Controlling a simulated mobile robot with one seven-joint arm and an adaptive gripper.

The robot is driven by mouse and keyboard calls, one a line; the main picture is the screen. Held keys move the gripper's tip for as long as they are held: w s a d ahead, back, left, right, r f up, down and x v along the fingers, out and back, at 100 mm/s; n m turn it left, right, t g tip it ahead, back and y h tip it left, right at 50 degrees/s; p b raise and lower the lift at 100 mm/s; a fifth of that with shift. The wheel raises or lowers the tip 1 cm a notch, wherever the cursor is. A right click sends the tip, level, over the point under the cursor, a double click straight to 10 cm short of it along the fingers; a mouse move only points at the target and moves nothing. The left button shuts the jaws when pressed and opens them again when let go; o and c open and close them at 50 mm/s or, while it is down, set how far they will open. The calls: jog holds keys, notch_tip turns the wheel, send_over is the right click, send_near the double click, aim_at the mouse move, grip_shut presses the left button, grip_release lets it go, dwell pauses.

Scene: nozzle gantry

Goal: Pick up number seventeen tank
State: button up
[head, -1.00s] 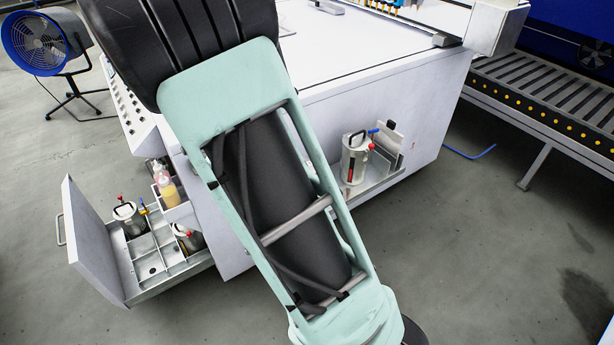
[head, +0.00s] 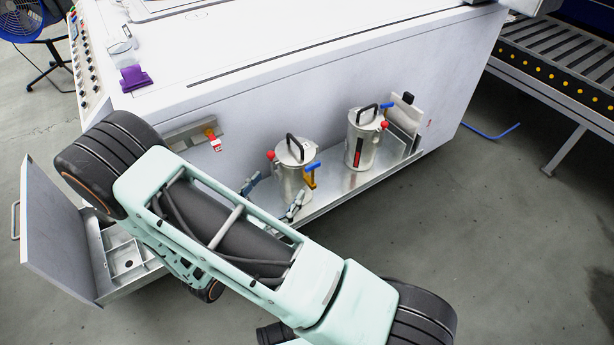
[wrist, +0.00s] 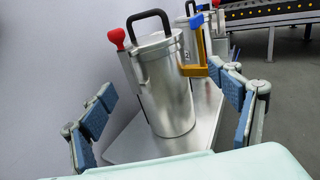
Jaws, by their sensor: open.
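Two silver tanks with black top handles stand upright on a side shelf. The left tank (head: 293,175) has a red knob at left and a blue-and-yellow valve at right. The right tank (head: 362,140) has a red strip on its front. I cannot read the number seventeen on either. My gripper (head: 272,195) is open and empty in front of the left tank. In the wrist view, that tank (wrist: 166,95) stands between the blue-padded fingers of my gripper (wrist: 168,98), apart from them. The right tank (wrist: 205,80) is partly hidden behind it.
The shelf (head: 345,190) juts from the white machine's side (head: 260,110). An open drawer (head: 125,262) is at lower left, partly behind my arm.

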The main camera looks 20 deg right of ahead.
aim_at(296, 158)
jog(key=shift+w+f+t, duration=0.2)
jog(key=shift+w+t, duration=0.1)
jog(key=shift+w, duration=0.05)
jog(key=b+x, duration=0.1)
jog(key=x, duration=0.9)
jog(key=shift+w+b, duration=0.15)
jog(key=shift+b, duration=0.25)
jog(key=c, duration=2)
jog(key=shift+d+r, duration=0.1)
jog(key=shift+r, duration=0.15)
jog(key=shift+c, duration=0.9)
